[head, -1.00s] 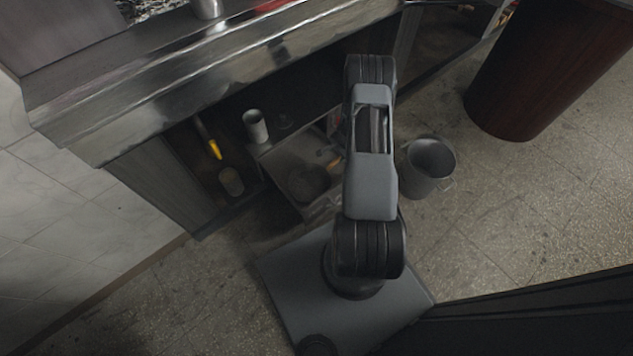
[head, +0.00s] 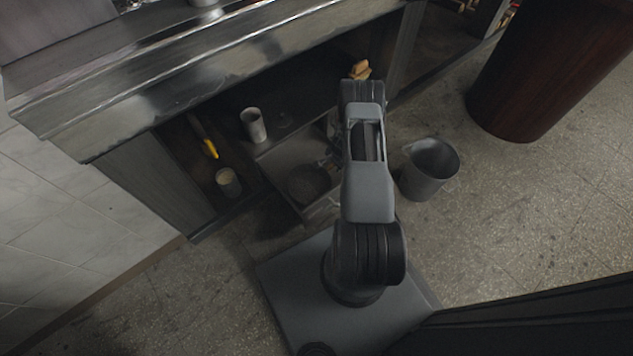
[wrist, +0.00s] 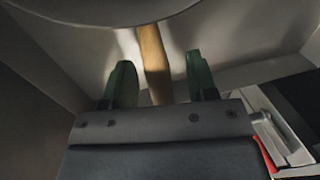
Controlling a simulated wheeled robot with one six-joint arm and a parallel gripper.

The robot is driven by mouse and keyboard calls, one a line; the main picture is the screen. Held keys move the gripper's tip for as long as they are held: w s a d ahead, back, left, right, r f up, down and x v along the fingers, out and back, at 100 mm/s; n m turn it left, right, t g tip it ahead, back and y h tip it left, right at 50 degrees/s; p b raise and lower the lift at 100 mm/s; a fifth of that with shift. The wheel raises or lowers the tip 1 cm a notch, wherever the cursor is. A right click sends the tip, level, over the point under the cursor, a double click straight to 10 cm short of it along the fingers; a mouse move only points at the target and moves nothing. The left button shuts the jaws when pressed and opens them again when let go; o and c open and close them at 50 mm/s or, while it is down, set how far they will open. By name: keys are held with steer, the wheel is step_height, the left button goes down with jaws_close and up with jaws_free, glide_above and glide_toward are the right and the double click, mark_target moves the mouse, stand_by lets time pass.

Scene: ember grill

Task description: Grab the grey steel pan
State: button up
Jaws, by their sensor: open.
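In the wrist view, my gripper (wrist: 160,78) is open, with its two green fingers apart. A pale wooden handle (wrist: 152,50) lies between the fingers, with a gap on each side. The handle runs up to a large grey rounded body (wrist: 95,12) at the top edge, which looks like the grey steel pan; most of it is out of frame. In the head view, a dark round pan-like shape (head: 308,184) sits in an open bin under the counter, left of my arm. My gripper is hidden behind my arm there.
A steel counter (head: 200,75) overhangs the shelves. A white cup (head: 253,125), a yellow-tipped tool (head: 210,148) and a small can (head: 228,182) stand beneath it. A grey pot (head: 430,168) stands on the floor right of my arm. A dark red drum (head: 525,80) is farther right.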

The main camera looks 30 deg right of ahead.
jaws_close()
stand_by(0.4)
steer(key=shift+r, duration=0.1)
